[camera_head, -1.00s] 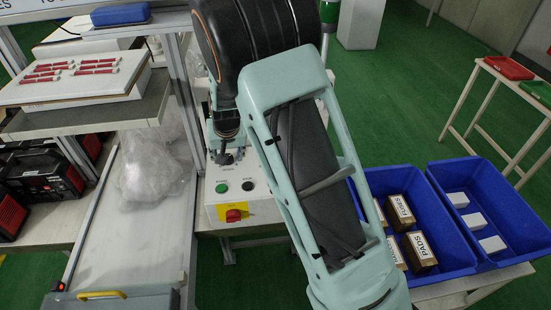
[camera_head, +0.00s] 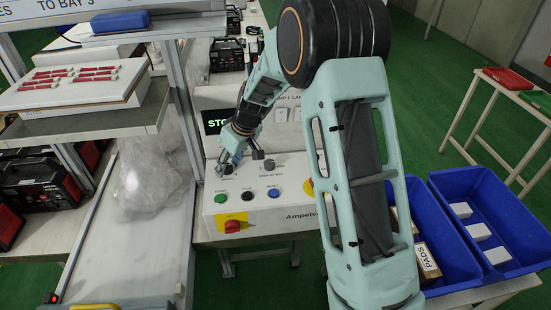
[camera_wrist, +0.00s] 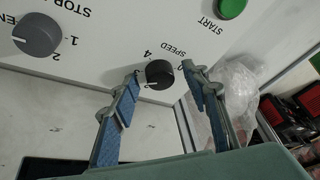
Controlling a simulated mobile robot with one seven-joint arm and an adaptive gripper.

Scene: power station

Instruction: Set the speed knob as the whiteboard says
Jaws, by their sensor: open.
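The speed knob (camera_wrist: 160,73) is a small black round knob beside the upside-down word SPEED in the wrist view. A pale mark shows at its lower-left edge, and a 4 is printed just above it; other scale digits are hard to read. My gripper (camera_wrist: 162,70) is open, one finger on each side of the knob, and I cannot tell whether either touches it. In the head view, my gripper (camera_head: 226,165) is at the left of the control box (camera_head: 284,211) and hides the knob. A board (camera_head: 105,22) at the top left shows only cut-off text about BAY 3.
A larger grey knob (camera_wrist: 37,34) is beside the speed knob. The green start button (camera_wrist: 231,8) is close by. A red switch on yellow (camera_head: 232,226) is on the box front. A shelf (camera_head: 85,122) stands left, with plastic wrap (camera_head: 150,187) below. Blue bins (camera_head: 485,225) are right.

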